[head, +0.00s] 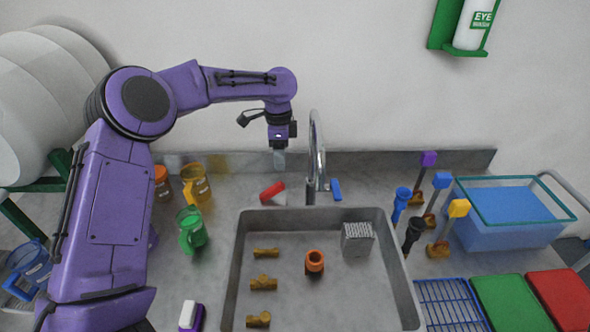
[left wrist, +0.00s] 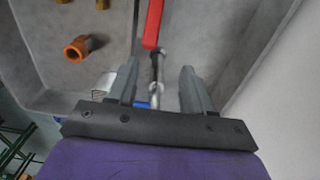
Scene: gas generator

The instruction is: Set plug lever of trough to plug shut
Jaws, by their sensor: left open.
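The trough (head: 240,290) is a grey metal sink set into the counter. On the ledge behind it, a red lever handle (head: 272,191) is left of the chrome gooseneck tap (head: 319,150), and a blue handle (head: 336,189) is to its right. I cannot tell which handle works the plug. My left gripper (head: 279,160) points down above the back ledge, above the red handle. In the left wrist view the gripper (left wrist: 160,88) is open and empty. The red handle (left wrist: 152,24) lies beyond the fingertips, with chrome metal between the fingers. My right gripper is out of view.
An orange fitting (head: 315,262), brass fittings (head: 264,284) and a perforated metal block (head: 357,240) are in the sink. Orange, yellow and green jugs (head: 193,229) stand left. Upright coloured tools (head: 437,187) and a blue tub (head: 505,225) stand right. The wall is close behind the ledge.

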